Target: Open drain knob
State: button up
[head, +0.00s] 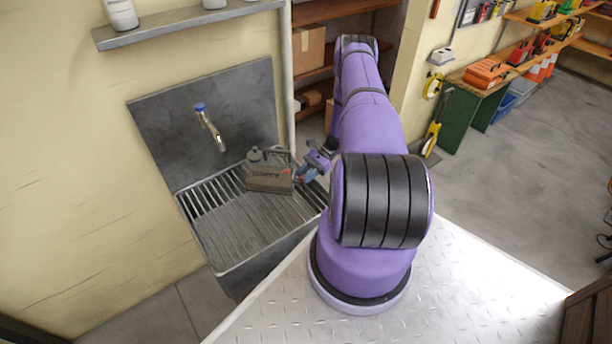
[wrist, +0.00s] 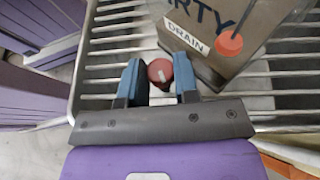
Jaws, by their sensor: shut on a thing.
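A grey-brown jug (head: 266,178) stands on the slatted rack of the wall sink. In the wrist view the jug (wrist: 215,20) shows dark lettering, a white label reading DRAIN (wrist: 187,37) and an orange-red disc (wrist: 229,44). A round red drain knob (wrist: 160,71) with a pale mark on its face sits beside the label, low on the jug. My gripper (wrist: 159,78) has its two blue fingers on either side of the knob, shut on it. In the head view my gripper (head: 302,173) is at the jug's right side; the knob is hard to make out there.
The sink's rack (head: 225,232) is clear left and in front of the jug. A tap (head: 209,127) with a blue top sticks out of the grey backsplash. A shelf (head: 185,24) with white containers hangs above. My arm crosses from the right, before a brown shelf unit.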

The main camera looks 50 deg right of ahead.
jog(key=shift+w+n+g, duration=0.2)
jog(key=shift+n+g, duration=1.5)
jog(key=shift+g, duration=0.5)
jog(key=o, duration=0.9)
jog(key=v, duration=1)
jog(key=shift+w+d+r, duration=0.1)
jog(key=shift+d, duration=0.25)
